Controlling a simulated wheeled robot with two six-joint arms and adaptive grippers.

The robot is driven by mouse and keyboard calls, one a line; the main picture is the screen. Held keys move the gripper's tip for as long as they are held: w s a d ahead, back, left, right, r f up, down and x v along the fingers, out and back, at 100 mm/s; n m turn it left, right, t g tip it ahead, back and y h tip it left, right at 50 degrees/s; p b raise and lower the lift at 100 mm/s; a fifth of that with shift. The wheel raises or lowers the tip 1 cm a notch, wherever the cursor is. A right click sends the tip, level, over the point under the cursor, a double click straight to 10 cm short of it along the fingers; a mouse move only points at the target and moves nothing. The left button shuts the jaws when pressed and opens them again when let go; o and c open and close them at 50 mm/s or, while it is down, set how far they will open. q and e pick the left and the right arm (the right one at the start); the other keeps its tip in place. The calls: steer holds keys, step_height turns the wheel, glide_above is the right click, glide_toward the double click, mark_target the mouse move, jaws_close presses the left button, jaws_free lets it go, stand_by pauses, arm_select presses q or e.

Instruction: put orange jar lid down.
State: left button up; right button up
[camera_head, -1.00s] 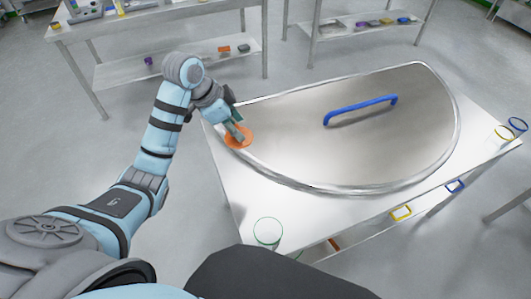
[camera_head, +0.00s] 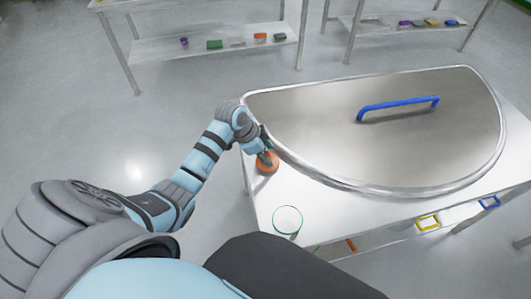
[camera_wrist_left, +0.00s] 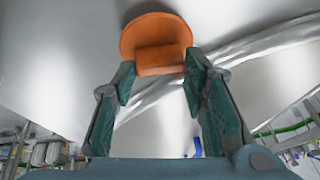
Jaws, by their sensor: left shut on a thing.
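The orange jar lid (camera_head: 267,163) is at the left end of the steel table, beside the rim of the big half-round cover. In the left wrist view the lid (camera_wrist_left: 156,38) is a round disc with a block-like grip between my fingertips. My left gripper (camera_head: 264,154) is shut on that grip; its two green-padded fingers (camera_wrist_left: 156,78) show in the wrist view. I cannot tell whether the lid touches the table top. My right gripper is not in view.
The half-round steel cover (camera_head: 400,140) with a blue handle (camera_head: 398,104) fills most of the table. A green-rimmed clear jar (camera_head: 287,222) stands at the near left edge. Bare table top (camera_head: 330,207) lies between jar and cover. Shelves with small coloured blocks stand behind.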

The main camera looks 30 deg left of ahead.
arm_select(q)
steer(key=shift+f, duration=0.15)
steer(key=o, duration=1.2)
